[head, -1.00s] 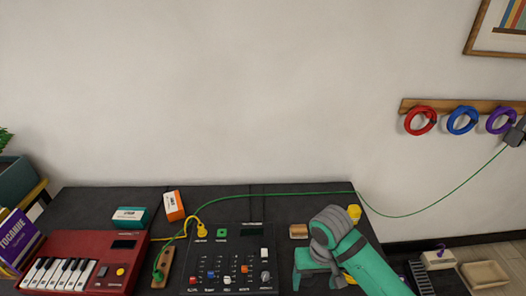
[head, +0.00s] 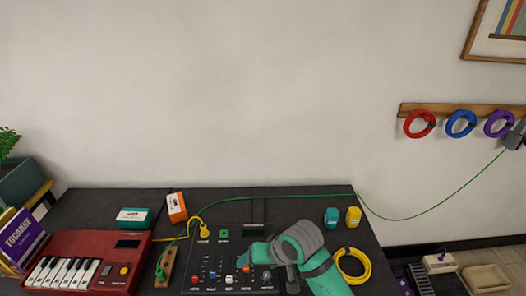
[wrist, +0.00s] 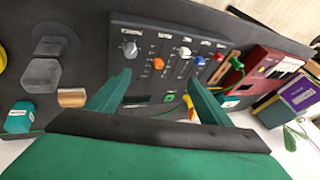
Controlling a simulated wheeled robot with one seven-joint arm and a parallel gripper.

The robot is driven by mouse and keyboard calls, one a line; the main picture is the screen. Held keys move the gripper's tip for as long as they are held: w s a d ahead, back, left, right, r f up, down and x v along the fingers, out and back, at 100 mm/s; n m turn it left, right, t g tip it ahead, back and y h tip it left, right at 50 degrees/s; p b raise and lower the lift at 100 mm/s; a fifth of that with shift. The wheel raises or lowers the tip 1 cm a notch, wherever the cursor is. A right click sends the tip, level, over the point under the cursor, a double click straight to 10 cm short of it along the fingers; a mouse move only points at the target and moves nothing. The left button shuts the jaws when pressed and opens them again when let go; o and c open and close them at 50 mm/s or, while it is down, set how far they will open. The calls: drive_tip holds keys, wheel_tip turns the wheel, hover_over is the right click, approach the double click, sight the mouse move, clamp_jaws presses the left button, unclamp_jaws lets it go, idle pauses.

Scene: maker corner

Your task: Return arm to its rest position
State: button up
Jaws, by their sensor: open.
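My gripper (wrist: 158,98) is open in the wrist view, with its two teal fingers apart and nothing held between them. The control box with knobs and sliders (wrist: 145,40) lies beyond and below the fingers. In the head view my teal and grey arm reaches in from the lower right, and my gripper (head: 257,253) is over the right part of the control box (head: 215,285).
A red keyboard (head: 130,262) stands left on the dark table. A yellow coil (head: 352,265) lies right of my arm, with small teal (head: 331,217) and yellow (head: 353,217) items behind.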

drive_tip(key=w+a+r+m+t+y, duration=0.1)
drive_tip(key=a+r+m+t+y, duration=0.15)
drive_tip(key=a+r+t, duration=0.4)
drive_tip(key=w+a+r+m+t+y, duration=0.1)
drive_tip(key=a+m+t+y, duration=0.15)
drive_tip(key=a, duration=0.75)
drive_tip(key=s+d+f+m+t+h, duration=0.2)
drive_tip(key=s+d+f+h, duration=0.3)
drive_tip(key=s, duration=0.4)
drive_tip(key=s+d+f+m+t+h, duration=0.1)
drive_tip(key=s+d+f+h, duration=0.2)
drive_tip(key=s+f, duration=0.5)
drive_tip(key=s+d+n, duration=0.3)
drive_tip(key=s+d, duration=0.2)
drive_tip(key=s, duration=0.5)
drive_tip(key=s+d+r+n+h, duration=0.1)
drive_tip(key=s+d+n, duration=0.2)
drive_tip(key=s, duration=0.7)
drive_tip(key=shift+s+d+n, duration=0.3)
drive_tip(key=shift+s+d, duration=0.05)
drive_tip(key=shift+d, duration=0.55)
